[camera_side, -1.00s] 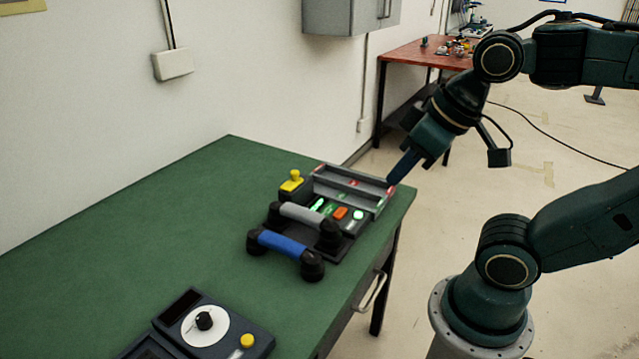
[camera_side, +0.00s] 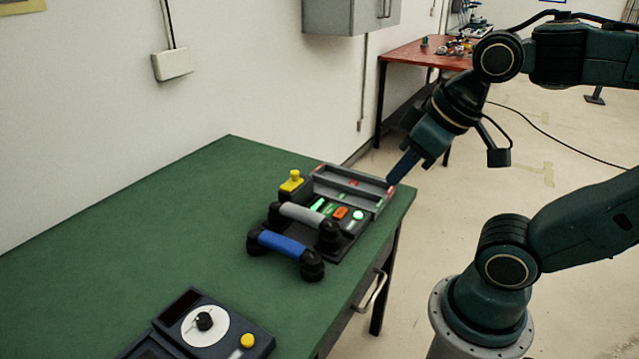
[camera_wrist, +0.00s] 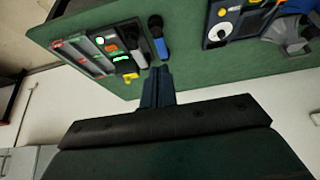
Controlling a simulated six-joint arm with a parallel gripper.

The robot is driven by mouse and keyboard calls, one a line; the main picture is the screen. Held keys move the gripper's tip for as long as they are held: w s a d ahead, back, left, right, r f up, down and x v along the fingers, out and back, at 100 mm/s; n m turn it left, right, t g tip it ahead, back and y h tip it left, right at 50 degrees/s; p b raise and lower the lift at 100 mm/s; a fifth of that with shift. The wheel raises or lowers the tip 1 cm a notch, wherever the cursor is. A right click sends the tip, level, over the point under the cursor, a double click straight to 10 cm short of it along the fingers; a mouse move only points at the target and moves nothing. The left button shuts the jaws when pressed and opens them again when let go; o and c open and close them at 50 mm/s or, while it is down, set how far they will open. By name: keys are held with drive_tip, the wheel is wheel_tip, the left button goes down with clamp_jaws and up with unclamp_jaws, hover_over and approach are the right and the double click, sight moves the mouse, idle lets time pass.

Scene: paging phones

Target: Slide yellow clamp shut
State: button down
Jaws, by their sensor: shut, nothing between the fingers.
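The yellow clamp (camera_side: 291,182) sits on a small dark block at the back left corner of the phone unit (camera_side: 345,236). It also shows in the wrist view (camera_wrist: 130,77), at the unit's near edge. My gripper (camera_side: 402,168) is shut and empty. In the side view it appears beside the right end of the unit's grey rails, apart from the clamp. In the wrist view my gripper's fingers (camera_wrist: 157,84) point toward the table, with the clamp to their left. Whether the clamp is open or shut is too small to tell.
A grey handset (camera_side: 302,214) and a blue handset (camera_side: 283,245) lie beside lit green and orange buttons (camera_side: 340,213). A dial box (camera_side: 206,325) with a yellow button stands at the table's front. The green table (camera_side: 150,235) is clear to the left.

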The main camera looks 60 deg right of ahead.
drive_tip(key=c, duration=1.3)
unclamp_jaws()
drive_tip(key=shift+w+r, duration=0.15)
drive_tip(key=shift+w, duration=0.05)
drive_tip(key=shift+o, duration=0.5)
drive_tip(key=shift+w+d+r, duration=0.1)
drive_tip(key=shift+w+r, duration=0.1)
drive_tip(key=w+d+r+m+g, duration=0.15)
drive_tip(key=w+d, duration=0.25)
drive_tip(key=w, duration=0.5)
drive_tip(key=w+d+r+g, duration=0.2)
drive_tip(key=w+d+r, duration=0.1)
drive_tip(key=w, duration=0.7)
drive_tip(key=w+d+f+m+g, duration=0.1)
drive_tip(key=w+d+f+g, duration=0.1)
drive_tip(key=w+d+f, duration=0.8)
drive_tip(key=w+d, duration=0.3)
drive_tip(key=w, duration=0.1)
drive_tip(key=shift+w+f, duration=0.35)
drive_tip(key=shift+w, duration=0.05)
drive_tip(key=shift+f+m, duration=0.15)
drive_tip(key=shift+m, duration=0.1)
